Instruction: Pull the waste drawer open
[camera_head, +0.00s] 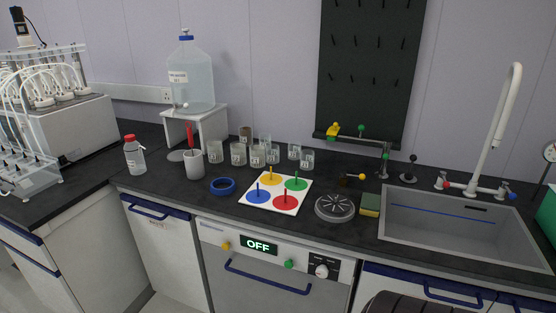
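Below the dark counter, a white front (172,255) with a blue top edge, a blue bar handle (150,211) and a small label stands left of the washer. The label is too small to read, so I cannot tell for sure that this is the waste drawer. It looks closed, flush with the cabinet. More blue-handled fronts (452,295) are under the sink at the right, partly cut off. Neither of my grippers can be made out. A dark ribbed shape at the bottom edge right of centre may be part of me.
The washer (262,275) reads OFF and has a blue bar handle. On the counter (330,230) are a bottle with a red cap (135,155), several glass beakers, a white board (277,192) with coloured discs, and a sink (455,230) at the right.

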